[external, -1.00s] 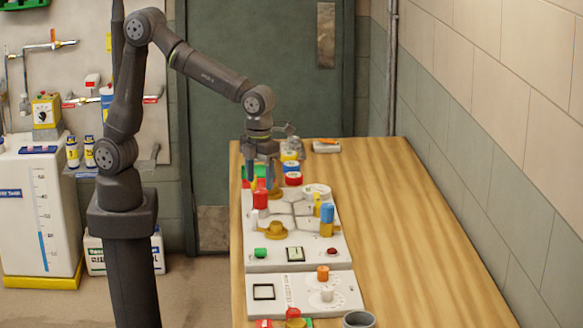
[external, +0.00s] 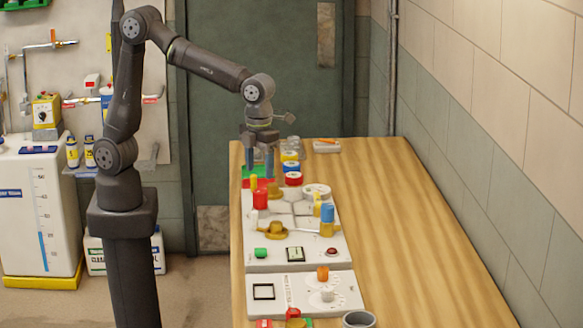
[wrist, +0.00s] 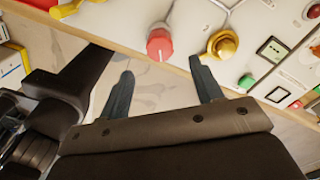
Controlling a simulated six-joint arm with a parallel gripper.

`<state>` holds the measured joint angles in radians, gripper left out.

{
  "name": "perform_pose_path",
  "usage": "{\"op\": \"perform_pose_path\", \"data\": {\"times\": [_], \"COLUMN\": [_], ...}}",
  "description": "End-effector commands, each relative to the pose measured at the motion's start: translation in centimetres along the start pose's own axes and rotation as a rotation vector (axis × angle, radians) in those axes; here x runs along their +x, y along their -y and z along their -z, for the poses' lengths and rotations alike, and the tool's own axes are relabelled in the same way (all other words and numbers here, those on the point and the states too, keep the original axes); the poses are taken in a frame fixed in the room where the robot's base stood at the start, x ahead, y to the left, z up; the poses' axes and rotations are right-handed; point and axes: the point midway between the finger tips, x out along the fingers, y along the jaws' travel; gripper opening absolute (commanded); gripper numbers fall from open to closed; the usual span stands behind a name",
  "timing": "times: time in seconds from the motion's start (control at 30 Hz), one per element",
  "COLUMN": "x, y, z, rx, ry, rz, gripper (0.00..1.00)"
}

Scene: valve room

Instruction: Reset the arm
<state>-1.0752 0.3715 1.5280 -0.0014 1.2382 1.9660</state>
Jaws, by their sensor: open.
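My gripper (external: 259,158) hangs from the arm above the far left part of the white valve panel (external: 256,225). Its two fingers are apart with nothing between them. It also shows in the wrist view (wrist: 162,92), where the open fingers lie over the bench edge and floor. A red knob (external: 260,200) stands on the panel below the gripper, and it also shows in the wrist view (wrist: 160,43). A yellow-brown valve (external: 277,230) sits nearer the front, and it shows in the wrist view (wrist: 223,44). The fingers touch neither in the wrist view.
A blue-topped valve (external: 327,214), a green button (external: 261,253) and a red button (external: 331,251) are on the panel. A second panel (external: 341,288) and a grey cup (external: 358,320) stand in front. The wooden bench (external: 410,240) is clear on the right.

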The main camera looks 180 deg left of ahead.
Motion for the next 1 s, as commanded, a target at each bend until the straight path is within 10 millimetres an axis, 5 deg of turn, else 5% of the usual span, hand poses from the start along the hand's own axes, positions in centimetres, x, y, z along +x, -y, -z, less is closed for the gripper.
{"op": "perform_pose_path", "data": {"times": [0.43,1.0], "x": [9.2,9.0], "y": [-0.1,0.0], "z": [0.1,0.0], "rx": [0.0,-0.456], "ry": [-0.002,0.001], "rz": [-0.005,-0.001], "gripper": [0.6,0.6]}}
